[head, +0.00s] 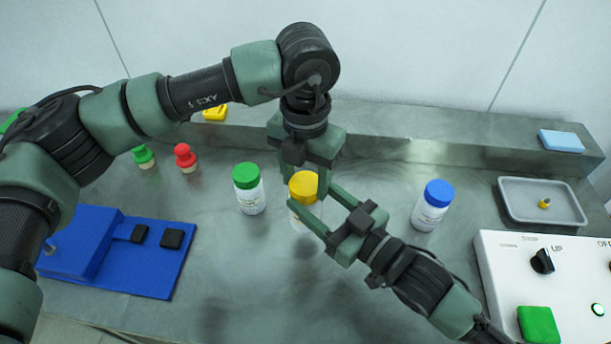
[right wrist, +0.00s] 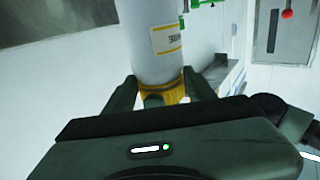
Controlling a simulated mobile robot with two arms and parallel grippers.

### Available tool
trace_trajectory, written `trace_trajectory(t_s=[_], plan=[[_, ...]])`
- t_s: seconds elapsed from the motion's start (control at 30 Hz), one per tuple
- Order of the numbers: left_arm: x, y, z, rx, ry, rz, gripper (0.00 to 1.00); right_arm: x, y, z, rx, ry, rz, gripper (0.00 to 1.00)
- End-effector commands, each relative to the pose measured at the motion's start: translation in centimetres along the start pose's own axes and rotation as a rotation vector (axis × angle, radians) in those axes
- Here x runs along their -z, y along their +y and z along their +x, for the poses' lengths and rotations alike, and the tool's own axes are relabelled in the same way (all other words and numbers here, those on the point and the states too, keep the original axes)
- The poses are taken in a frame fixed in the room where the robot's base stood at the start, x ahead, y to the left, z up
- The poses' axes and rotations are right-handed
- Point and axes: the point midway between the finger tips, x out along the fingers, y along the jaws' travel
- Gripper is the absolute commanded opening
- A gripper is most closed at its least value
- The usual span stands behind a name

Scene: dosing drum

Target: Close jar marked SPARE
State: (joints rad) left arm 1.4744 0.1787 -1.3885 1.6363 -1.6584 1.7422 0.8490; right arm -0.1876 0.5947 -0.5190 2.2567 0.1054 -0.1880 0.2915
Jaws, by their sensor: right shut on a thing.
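The jar with the yellow lid (head: 303,184) stands in the middle of the bench, its white body partly hidden by my grippers. In the right wrist view its white body (right wrist: 151,30) appears upside down, with a small inverted label too blurred to read surely. Its yellow lid (right wrist: 160,93) sits at the jar's top; I cannot tell how tight it is.
A green-lidded jar (head: 249,190) stands close on the left, a blue-lidded jar (head: 432,206) on the right. A blue fixture (head: 125,250) is at left, a grey tray (head: 512,206) and white control panel (head: 505,275) at right. Red (head: 186,158) and green (head: 143,156) knobbed pieces stand behind.

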Motion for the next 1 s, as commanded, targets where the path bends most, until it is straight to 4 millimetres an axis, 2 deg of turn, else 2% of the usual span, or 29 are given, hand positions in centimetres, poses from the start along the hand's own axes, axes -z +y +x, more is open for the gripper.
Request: trace_trajectory(t_s=[0.17, 0.4, 0.5, 0.8, 0.83, 0.9, 1.0], plan=[[-0.01, 0.01, -0.04, 0.0, 0.0, 0.072, 0.03, 0.05, -0.01, 0.0, 0.0, 0.001, 0.0, 0.0], [-0.01, 0.01, -0.02, 0.0, -0.001, 0.456, 0.03, 0.04, -0.01, 0.0, 0.0, 0.001, 0.0, 0.0], [0.0, 0.01, -0.01, 0.0, 0.0, 0.548, 0.03, 0.04, -0.01, 0.0, 0.0, 0.001, 0.0, 0.0], [0.0, 0.01, 0.0, 0.0, 0.0, 0.575, 0.03, 0.03, 0.0, 0.0, 0.0, 0.001, 0.0, 0.0], [0.0, 0.01, 0.0, 0.0, 0.0, 0.574, 0.55, 0.03, 0.0, 0.0, 0.0, 0.001, 0.0, 0.0], [0.0, 0.01, 0.0, 0.0, 0.0, 0.574, 0.74, 0.03, -0.01, 0.0, 0.0, 0.001, 0.0, 0.0], [0.0, 0.01, 0.0, 0.0, 0.0, 0.573, 0.74, 0.03, 0.0, 0.0, 0.0, 0.001, 0.0, 0.0]])
